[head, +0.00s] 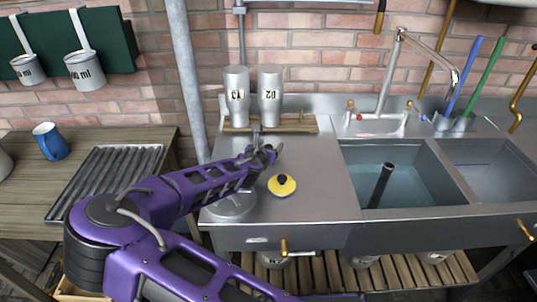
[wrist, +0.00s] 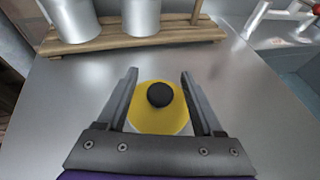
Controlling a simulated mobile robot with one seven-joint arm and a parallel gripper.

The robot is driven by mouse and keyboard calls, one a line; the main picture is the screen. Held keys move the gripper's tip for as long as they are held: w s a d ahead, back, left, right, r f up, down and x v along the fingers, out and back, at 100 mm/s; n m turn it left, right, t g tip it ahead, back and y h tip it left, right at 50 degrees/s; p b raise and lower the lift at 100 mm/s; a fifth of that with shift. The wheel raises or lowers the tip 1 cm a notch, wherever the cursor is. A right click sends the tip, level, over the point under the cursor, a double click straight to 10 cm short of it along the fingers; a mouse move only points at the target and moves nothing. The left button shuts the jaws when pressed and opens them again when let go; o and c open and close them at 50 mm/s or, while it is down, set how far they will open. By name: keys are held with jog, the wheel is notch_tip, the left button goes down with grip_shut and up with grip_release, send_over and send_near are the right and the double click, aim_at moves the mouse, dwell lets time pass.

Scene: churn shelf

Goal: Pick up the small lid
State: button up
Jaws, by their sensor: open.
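The small lid (head: 283,187) is a yellow disc with a black round knob, lying on the steel counter left of the sink. In the wrist view the lid (wrist: 159,117) shows between the two fingers, with its knob near the fingertips' level. My gripper (wrist: 160,75) is open and empty, pointing toward the wooden rack. In the head view my gripper (head: 266,146) is above the counter, behind and left of the lid in the picture. Whether the fingers are at the lid's height cannot be told.
Two metal canisters (head: 237,97) (head: 270,96) stand on a wooden rack (head: 232,127) at the counter's back. A larger grey lid (head: 231,205) lies at the front left, partly behind my arm. The sink (head: 400,180) is to the right. The counter right of the yellow lid is clear.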

jog(key=shift+x, duration=0.95)
grip_shut()
